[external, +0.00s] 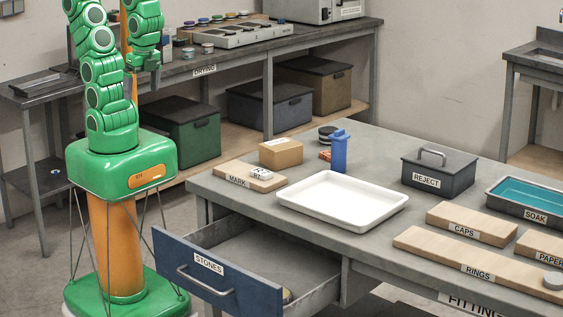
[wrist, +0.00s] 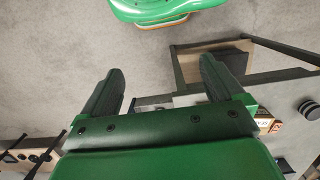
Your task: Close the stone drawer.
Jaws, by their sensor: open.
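The stone drawer, with a blue front (external: 217,277) labelled STONES and a grey bar handle (external: 204,283), is pulled well out from the left part of the grey workbench (external: 385,150). I cannot make out the drawer clearly in that view.
A shelved bench labelled DRYING (external: 230,63) runs behind. Bare floor lies left of the drawer front, around my base.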

